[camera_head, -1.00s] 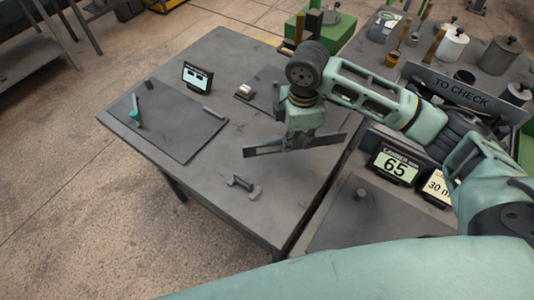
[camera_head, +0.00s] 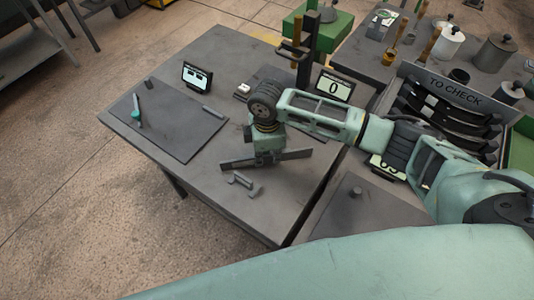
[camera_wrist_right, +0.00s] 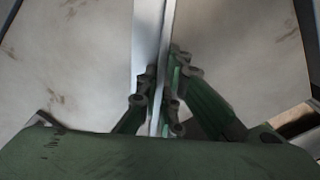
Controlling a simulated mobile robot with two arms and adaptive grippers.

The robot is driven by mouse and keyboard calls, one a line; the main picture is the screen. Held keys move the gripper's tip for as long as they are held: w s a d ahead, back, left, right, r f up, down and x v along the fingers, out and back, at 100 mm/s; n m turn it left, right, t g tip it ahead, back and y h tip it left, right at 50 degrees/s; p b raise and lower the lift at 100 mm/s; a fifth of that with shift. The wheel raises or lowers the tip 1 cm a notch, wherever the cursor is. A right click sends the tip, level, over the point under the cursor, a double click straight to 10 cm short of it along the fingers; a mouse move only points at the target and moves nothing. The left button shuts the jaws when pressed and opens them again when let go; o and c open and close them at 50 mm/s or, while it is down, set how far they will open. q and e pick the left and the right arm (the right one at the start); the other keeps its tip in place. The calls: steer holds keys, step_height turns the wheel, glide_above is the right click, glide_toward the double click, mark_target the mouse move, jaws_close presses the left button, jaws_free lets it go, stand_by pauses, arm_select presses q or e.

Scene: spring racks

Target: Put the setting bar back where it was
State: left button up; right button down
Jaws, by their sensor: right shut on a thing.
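The setting bar (camera_head: 293,155) is a long, flat grey bar. My right gripper (camera_head: 266,161) is shut around its middle, and the bar sticks out to both sides. In the right wrist view the bar (camera_wrist_right: 150,50) runs up the picture between the two green fingers (camera_wrist_right: 158,108). In the head view the bar is low over the grey table, just behind a small grey bracket with two ends (camera_head: 243,182). I cannot tell whether the bar touches the table. My left gripper is not in view.
A dark mat (camera_head: 178,135) with a teal-handled tool (camera_head: 136,110) lies at the left. A small display (camera_head: 197,77) stands behind it. A gauge stand (camera_head: 304,50) with a display reading 0 (camera_head: 334,87) is at the back. The TO CHECK rack (camera_head: 455,92) stands right.

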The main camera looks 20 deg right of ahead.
mark_target(267, 156)
steer(key=c, duration=1.9)
jaws_free()
step_height(267, 156, up, 12)
steer(key=shift+r+b, duration=0.1)
steer(key=shift+b, duration=0.8)
steer(key=shift+s, duration=0.1)
